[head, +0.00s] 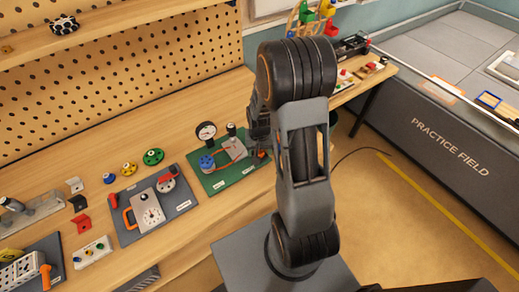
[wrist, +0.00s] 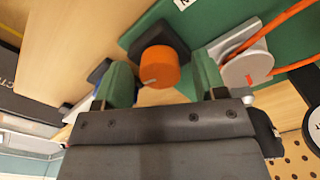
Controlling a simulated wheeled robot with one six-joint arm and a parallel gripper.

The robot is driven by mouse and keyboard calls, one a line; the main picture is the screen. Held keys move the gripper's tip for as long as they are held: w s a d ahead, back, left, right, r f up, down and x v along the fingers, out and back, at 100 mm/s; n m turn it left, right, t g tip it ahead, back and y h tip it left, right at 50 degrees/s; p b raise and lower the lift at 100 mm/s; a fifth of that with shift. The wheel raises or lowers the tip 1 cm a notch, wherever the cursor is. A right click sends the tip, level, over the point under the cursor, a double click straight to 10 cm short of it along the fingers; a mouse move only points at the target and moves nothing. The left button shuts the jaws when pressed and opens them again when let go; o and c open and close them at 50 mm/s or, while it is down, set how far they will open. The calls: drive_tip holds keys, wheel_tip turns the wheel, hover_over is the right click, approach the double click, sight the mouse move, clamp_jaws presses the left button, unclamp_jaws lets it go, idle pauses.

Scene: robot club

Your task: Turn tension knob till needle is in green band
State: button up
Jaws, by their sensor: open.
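An orange knob (wrist: 158,67) on a dark square base sits at the edge of a green board (wrist: 205,18). My gripper (wrist: 162,82) is open, with one green fingertip on each side of the knob. A gap shows on the right of the knob; whether the left fingertip touches cannot be told. In the head view, the green board (head: 222,184) carries a round white gauge (head: 206,131) at its back. The gauge's needle and green band are too small to read. My arm hides much of the board's right side.
A grey metal roller (wrist: 246,69) with an orange cord lies right of the knob. A blue knob (head: 207,163) stands on the board's left. The practice field (head: 450,140) is at right.

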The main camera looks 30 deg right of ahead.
drive_tip(key=c, duration=0.9)
drive_tip(key=shift+c, duration=0.2)
drive_tip(key=shift+m, duration=0.3)
drive_tip(key=m+b, duration=0.1)
drive_tip(key=m, duration=0.1)
drive_tip(key=shift+m, duration=0.4)
drive_tip(key=m+b, duration=0.1)
drive_tip(key=m, duration=0.2)
drive_tip(key=shift+m+b, duration=0.3)
drive_tip(key=shift+b, duration=0.05)
drive_tip(key=m+b, duration=0.1)
drive_tip(key=m, duration=0.2)
drive_tip(key=shift+m, duration=0.3)
drive_tip(key=shift+m+b, duration=0.4)
drive_tip(key=shift+m, duration=1.3)
